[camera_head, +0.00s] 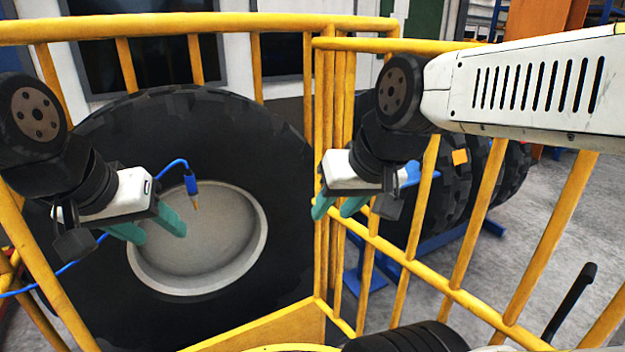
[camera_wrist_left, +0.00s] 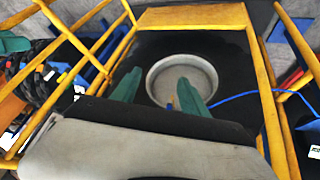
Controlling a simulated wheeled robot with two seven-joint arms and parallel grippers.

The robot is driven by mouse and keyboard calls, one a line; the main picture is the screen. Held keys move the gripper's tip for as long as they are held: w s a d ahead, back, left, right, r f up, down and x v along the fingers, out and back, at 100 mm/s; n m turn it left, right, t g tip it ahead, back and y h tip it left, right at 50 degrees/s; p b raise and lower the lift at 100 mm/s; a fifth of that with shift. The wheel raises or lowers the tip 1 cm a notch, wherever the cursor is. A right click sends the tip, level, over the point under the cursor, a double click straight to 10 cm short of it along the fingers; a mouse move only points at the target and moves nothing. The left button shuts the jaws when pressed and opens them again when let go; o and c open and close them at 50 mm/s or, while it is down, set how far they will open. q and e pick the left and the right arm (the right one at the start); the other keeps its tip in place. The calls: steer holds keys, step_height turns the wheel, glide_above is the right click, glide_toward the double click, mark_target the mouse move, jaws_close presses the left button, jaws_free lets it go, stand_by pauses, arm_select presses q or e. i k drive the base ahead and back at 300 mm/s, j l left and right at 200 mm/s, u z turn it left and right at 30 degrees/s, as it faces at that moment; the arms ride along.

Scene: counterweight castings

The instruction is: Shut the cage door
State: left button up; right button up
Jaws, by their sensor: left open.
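The yellow barred cage (camera_head: 150,27) surrounds a large black tyre with a grey hub. A yellow barred panel (camera_head: 455,292) runs from the corner posts toward the lower right; whether it is the cage door I cannot tell. My left gripper (camera_head: 152,229) is open and empty, in front of the tyre, its teal fingers over the grey hub in both views; it also shows in the left wrist view (camera_wrist_left: 157,82). My right gripper (camera_head: 336,208) appears open, its fingers apart in front of the corner posts. Contact with a bar cannot be told.
The tyre (camera_head: 100,130) fills the cage's middle. A blue hose (camera_head: 172,163) with a blue connector hangs before its hub. More tyres (camera_head: 433,195) stand on a blue stand (camera_head: 440,240) beyond the right panel. Grey floor (camera_head: 545,205) is open at the right.

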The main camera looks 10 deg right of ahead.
mark_target(505, 324)
steer(key=k+l+u, duration=0.1)
steer(key=k, duration=0.3)
steer(key=k+l, duration=0.25)
steer(key=k, duration=0.2)
steer(key=k+l+u, duration=0.35)
steer(key=l, duration=0.3)
steer(key=k+l+u, duration=0.3)
steer(key=k+l, duration=0.25)
steer(key=l+u, duration=0.15)
steer(key=l, duration=0.3)
steer(key=k+l+u, duration=0.1)
steer(key=l, duration=0.35)
steer(key=k+l+u, duration=0.15)
steer(key=l, duration=0.3)
steer(key=l+u, duration=0.15)
steer(key=l, duration=0.3)
steer(key=k+l+u, duration=0.1)
steer(key=l, duration=1.35)
steer(key=k+z, duration=0.2)
steer(key=k, duration=0.15)
